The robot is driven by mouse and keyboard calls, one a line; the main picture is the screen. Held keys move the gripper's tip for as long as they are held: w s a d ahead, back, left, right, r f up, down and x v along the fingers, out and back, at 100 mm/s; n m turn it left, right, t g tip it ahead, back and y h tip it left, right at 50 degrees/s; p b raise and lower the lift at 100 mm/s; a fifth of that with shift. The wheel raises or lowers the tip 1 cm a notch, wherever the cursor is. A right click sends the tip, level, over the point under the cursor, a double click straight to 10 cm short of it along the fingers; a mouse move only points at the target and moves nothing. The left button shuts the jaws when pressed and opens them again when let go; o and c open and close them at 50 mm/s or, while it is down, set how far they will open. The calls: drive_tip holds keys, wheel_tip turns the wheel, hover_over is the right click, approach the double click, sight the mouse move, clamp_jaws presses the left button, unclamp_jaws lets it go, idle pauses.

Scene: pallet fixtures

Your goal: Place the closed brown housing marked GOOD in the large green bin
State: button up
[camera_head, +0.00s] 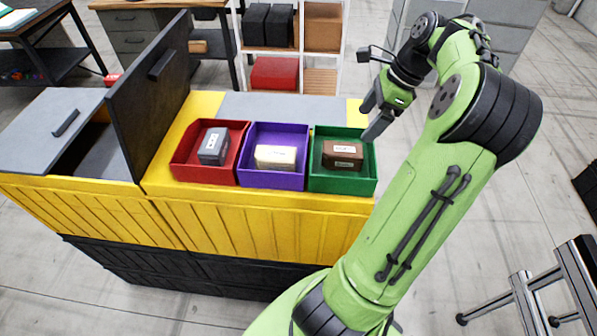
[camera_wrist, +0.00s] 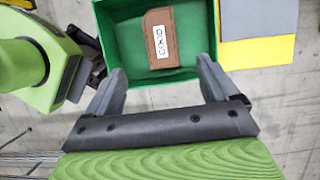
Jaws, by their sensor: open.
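The brown housing (camera_head: 342,155) lies closed inside the green bin (camera_head: 316,182), the rightmost of three bins. In the wrist view the housing (camera_wrist: 151,18) shows a white label reading GOOD, and the green bin (camera_wrist: 112,62) surrounds it. My gripper (camera_head: 373,113) is above the bin's back right side, apart from the housing. In the wrist view its two fingers (camera_wrist: 160,68) are spread with nothing between them.
A purple bin (camera_head: 272,183) holds a cream housing (camera_head: 276,157); a red bin (camera_head: 207,175) holds a grey housing (camera_head: 213,146). All stand on the yellow crate (camera_head: 260,226). A raised black lid (camera_head: 150,85) stands at left.

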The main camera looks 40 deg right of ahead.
drive_tip(key=w+a+r+n+g+h, duration=0.1)
drive_tip(key=w+a+r+n+h, duration=0.15)
drive_tip(key=a+n, duration=0.65)
drive_tip(key=w+a+r+n+g+h, duration=0.1)
drive_tip(key=w+a+n, duration=0.3)
drive_tip(key=a, duration=0.9)
drive_tip(key=s+a+f+n+t+b, duration=0.3)
drive_tip(key=s+a+f+n+t, duration=0.1)
drive_tip(key=s+a+n, duration=0.7)
drive_tip(key=a+n, duration=0.1)
drive_tip(key=n, duration=0.2)
drive_tip(key=shift+s+f+n, duration=0.3)
drive_tip(key=shift+y, duration=0.25)
drive_tip(key=shift+c, duration=0.3)
